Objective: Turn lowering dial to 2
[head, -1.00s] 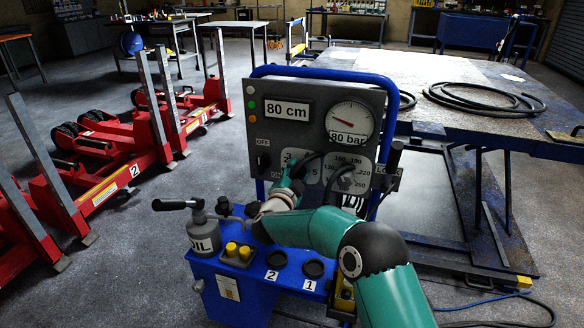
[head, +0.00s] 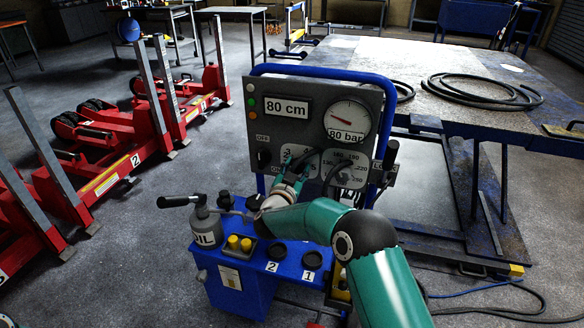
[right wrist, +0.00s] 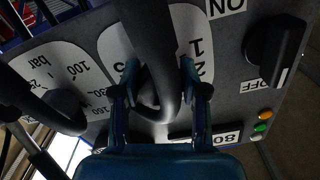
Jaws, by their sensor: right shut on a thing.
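The lowering dial is the dark knob (right wrist: 148,98) on a white plate (right wrist: 113,45) with numbers; 1, 2 and 5 can be read in the right wrist view. My right gripper (right wrist: 160,88) has one finger on each side of this knob and is shut on it. In the head view my right gripper (head: 296,168) is at the panel, covering most of the dial plate. My left gripper is not in view.
The grey panel (head: 312,88) carries an 80 cm display, a round gauge (head: 348,116) and a pressure dial plate (head: 350,172) close right of my gripper. An ON/OFF switch (right wrist: 274,50) is nearby. The blue cart (head: 240,290) holds an oil can (head: 206,228).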

